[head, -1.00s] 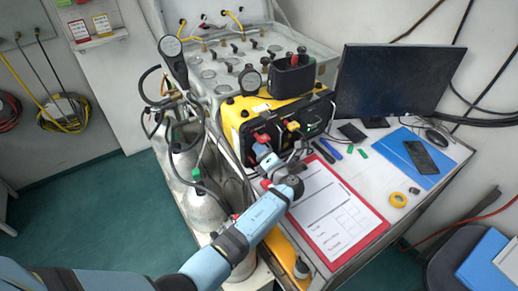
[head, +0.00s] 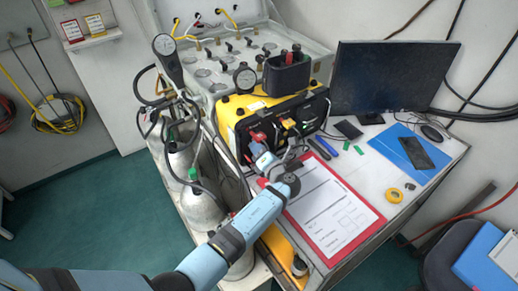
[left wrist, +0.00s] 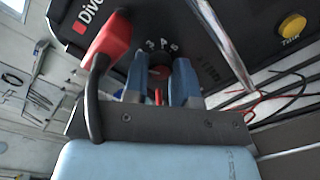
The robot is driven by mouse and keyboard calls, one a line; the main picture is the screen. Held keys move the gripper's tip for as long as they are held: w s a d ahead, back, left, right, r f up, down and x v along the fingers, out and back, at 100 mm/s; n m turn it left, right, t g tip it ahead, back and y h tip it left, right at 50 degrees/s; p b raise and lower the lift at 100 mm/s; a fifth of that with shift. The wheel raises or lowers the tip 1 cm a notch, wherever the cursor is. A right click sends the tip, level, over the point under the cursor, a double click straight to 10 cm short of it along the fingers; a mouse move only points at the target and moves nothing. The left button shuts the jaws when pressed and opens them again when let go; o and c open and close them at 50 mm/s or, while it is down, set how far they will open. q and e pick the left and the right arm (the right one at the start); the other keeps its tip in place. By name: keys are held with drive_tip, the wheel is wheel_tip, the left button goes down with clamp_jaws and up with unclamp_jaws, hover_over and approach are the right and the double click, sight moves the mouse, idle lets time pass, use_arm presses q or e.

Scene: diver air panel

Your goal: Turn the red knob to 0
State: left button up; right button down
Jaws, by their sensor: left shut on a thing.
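The red knob (left wrist: 159,97) is in the left wrist view, between my left gripper's two blue fingers (left wrist: 161,82). It sits on the dark front panel (left wrist: 205,42), with the white digits 3, 4 and 5 showing above it. The 0 mark and the exact pointer setting cannot be made out. In the head view my left gripper (head: 262,158) is at the front of the yellow and black diver box (head: 240,108), and it hides the knob there. The left gripper is shut on the knob. My right gripper is in neither view.
A red plug with a black cable (left wrist: 108,42) stands close left of the fingers. A yellow talk button (left wrist: 293,25) is at the right. A red clipboard (head: 376,221) lies below the arm. A monitor (head: 390,80) and gas cylinders (head: 203,210) flank the box.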

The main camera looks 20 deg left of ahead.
use_arm(q)
drive_tip(key=n, duration=0.3)
drive_tip(key=shift+b, duration=0.4)
drive_tip(key=n+b, duration=0.1)
drive_tip(key=n, duration=0.2)
drive_tip(key=shift+f, duration=0.1)
drive_tip(key=n+b, duration=0.2)
drive_tip(key=n, duration=0.1)
drive_tip(key=shift+n+y, duration=0.4)
drive_tip(key=n+b, duration=0.1)
drive_tip(key=n, duration=0.2)
drive_tip(key=shift+b, duration=0.35)
drive_tip(key=shift+n, duration=0.3)
drive_tip(key=o, duration=0.6)
drive_tip(key=shift+o, duration=0.2)
